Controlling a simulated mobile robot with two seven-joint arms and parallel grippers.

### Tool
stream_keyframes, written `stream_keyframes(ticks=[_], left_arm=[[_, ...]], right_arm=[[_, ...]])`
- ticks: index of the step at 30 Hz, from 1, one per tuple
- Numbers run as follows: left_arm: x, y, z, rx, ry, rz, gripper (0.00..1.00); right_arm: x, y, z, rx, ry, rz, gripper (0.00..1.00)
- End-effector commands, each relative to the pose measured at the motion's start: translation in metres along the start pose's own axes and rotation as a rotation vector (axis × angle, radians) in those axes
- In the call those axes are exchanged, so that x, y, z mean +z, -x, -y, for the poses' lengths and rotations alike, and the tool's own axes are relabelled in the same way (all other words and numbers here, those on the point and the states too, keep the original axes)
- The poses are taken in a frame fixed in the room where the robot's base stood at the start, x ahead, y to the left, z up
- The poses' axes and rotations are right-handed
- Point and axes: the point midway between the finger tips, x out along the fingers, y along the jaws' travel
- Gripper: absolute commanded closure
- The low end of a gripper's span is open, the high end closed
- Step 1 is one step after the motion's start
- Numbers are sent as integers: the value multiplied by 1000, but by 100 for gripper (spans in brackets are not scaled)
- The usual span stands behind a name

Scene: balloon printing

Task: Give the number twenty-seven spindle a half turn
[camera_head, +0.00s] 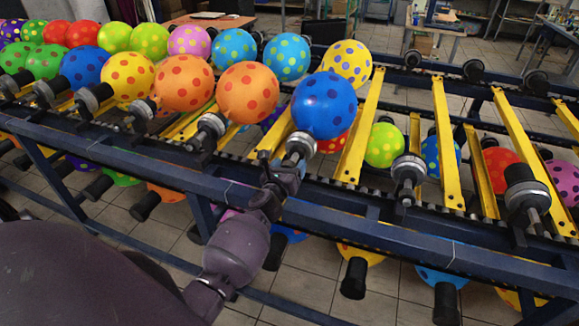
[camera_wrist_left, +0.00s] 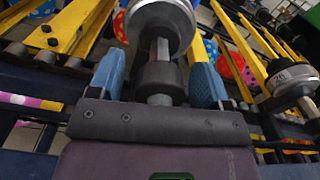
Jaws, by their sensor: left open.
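My left gripper (camera_head: 283,178) reaches up to the spindle (camera_head: 300,147) that carries a blue balloon with purple dots (camera_head: 324,105). In the left wrist view, the open gripper (camera_wrist_left: 158,85) has one blue fingertip on each side of this spindle's dark shaft end (camera_wrist_left: 160,82). Gaps show between the fingers and the shaft. The grey metal collar (camera_wrist_left: 160,22) lies just beyond the fingertips. No number can be read on this spindle, so I cannot tell if it is number twenty-seven. My right gripper is not in view.
A bare spindle (camera_head: 408,172) stands to the right, and another (camera_head: 525,195) farther right. An orange balloon (camera_head: 247,92) is on the neighbouring spindle to the left. Yellow bars (camera_head: 360,130) run between spindles. A dark blue rail (camera_head: 350,215) runs along the front.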

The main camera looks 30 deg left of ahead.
Motion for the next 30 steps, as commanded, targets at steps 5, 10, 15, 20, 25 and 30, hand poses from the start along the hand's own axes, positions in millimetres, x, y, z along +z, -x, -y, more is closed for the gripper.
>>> stream_keyframes(ticks=[5, 10, 15, 20, 25, 30], left_arm=[[0, -3, 0, 0, 0, 0, 29], [0, -3, 0, 0, -1, 0, 29], [0, -3, 0, 0, -1, 0, 55], [0, -3, 0, 0, -1, 0, 78], [0, -3, 0, 0, -10, 0, 78], [0, -3, 0, 0, -56, 0, 78]], right_arm=[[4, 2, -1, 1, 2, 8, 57], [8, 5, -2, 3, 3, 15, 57], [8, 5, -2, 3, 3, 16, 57], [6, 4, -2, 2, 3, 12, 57], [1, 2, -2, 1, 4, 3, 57], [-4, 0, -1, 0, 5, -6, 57]])
